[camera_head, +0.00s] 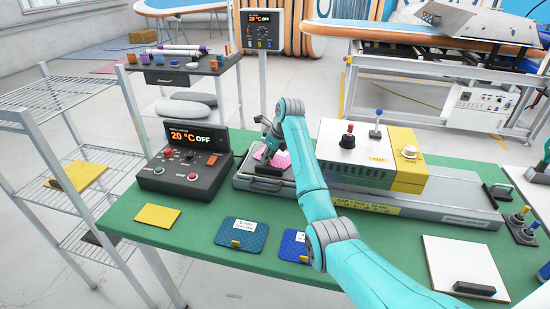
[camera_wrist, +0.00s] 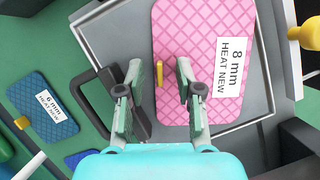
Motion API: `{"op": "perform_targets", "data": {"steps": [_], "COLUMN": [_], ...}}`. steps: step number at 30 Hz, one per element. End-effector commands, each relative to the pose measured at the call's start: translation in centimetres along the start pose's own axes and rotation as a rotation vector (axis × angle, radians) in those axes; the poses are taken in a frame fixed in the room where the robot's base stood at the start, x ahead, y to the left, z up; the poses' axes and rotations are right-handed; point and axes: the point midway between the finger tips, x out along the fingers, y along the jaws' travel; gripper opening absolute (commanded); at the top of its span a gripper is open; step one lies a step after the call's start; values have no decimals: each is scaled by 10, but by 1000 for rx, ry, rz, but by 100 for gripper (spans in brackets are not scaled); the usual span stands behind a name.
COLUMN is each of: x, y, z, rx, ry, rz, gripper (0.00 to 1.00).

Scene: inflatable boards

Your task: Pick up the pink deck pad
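The pink deck pad (camera_wrist: 187,52) has a quilted pattern, a white label reading "8 mm HEAT NEW" and a small yellow tab (camera_wrist: 159,74) on its edge. It lies on a grey metal tray (camera_wrist: 128,30); in the head view the pad (camera_head: 279,160) is partly hidden by my arm. My gripper (camera_wrist: 157,80) is open above the tray. In the wrist view its two fingers appear on either side of the yellow tab. It also shows in the head view (camera_head: 267,150). I cannot tell whether the fingers touch the pad.
Blue pads (camera_head: 242,235) lie in front of the tray on the green table (camera_head: 200,190). A black control box (camera_head: 185,160) stands left of the tray, and a white and yellow heater unit (camera_head: 360,158) stands right. A dark tray handle (camera_wrist: 105,100) is beside the left finger.

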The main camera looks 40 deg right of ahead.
Motion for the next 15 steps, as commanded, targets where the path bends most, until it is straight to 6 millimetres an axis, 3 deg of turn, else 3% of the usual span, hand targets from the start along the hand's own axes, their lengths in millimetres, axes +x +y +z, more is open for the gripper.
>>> {"op": "perform_targets", "data": {"steps": [5,9,15], "x": [0,0,0], "y": [0,0,0], "z": [0,0,0], "rx": [0,0,0], "ry": [0,0,0], "rz": [0,0,0], "gripper": [33,0,0]}}
